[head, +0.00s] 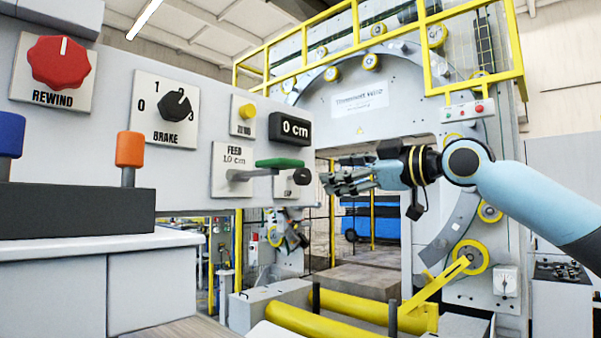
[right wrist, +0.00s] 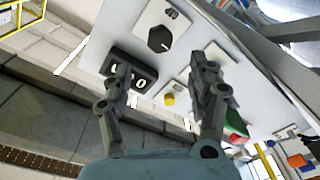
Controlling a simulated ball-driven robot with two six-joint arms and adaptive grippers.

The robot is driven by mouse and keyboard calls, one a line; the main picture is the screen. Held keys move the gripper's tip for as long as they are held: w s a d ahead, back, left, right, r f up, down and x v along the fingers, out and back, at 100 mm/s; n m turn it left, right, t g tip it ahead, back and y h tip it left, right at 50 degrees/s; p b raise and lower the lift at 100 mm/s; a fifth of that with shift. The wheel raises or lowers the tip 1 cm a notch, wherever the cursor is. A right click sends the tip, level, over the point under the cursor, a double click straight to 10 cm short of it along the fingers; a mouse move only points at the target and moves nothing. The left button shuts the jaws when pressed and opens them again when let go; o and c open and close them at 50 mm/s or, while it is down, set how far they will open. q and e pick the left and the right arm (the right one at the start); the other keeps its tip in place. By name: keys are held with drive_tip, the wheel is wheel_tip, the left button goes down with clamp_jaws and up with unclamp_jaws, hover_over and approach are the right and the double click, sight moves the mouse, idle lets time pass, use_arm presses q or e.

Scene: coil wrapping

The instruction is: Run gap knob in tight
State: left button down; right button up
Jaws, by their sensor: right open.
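The gap knob (head: 302,176) is a small black knob on a pale plate at the right end of the control panel in the head view. The lettering below it is too small to read surely. In the right wrist view the black knob (right wrist: 159,38) sits on a white plate, beyond and between the spread fingers. My right gripper (head: 328,177) is open and empty, just right of the knob in the head view. It also shows in the right wrist view (right wrist: 160,75), its fingers apart, with no clear contact on the knob. My left gripper is out of view.
The green-handled feed lever (head: 280,163) is close to the left of the knob. A black 0 cm display (head: 290,128) and a yellow button (head: 246,111) are above. Brake (head: 175,104) and red rewind (head: 59,62) knobs are farther left. Yellow rollers (head: 320,319) lie below.

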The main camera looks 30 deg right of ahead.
sight(307, 177)
drive_tip(key=p+x, duration=0.3)
drive_tip(key=x, duration=0.7)
drive_tip(key=shift+w+f+p, duration=0.2)
drive_tip(key=shift+w+p, duration=0.2)
drive_tip(key=shift+c, duration=0.4)
clamp_jaws()
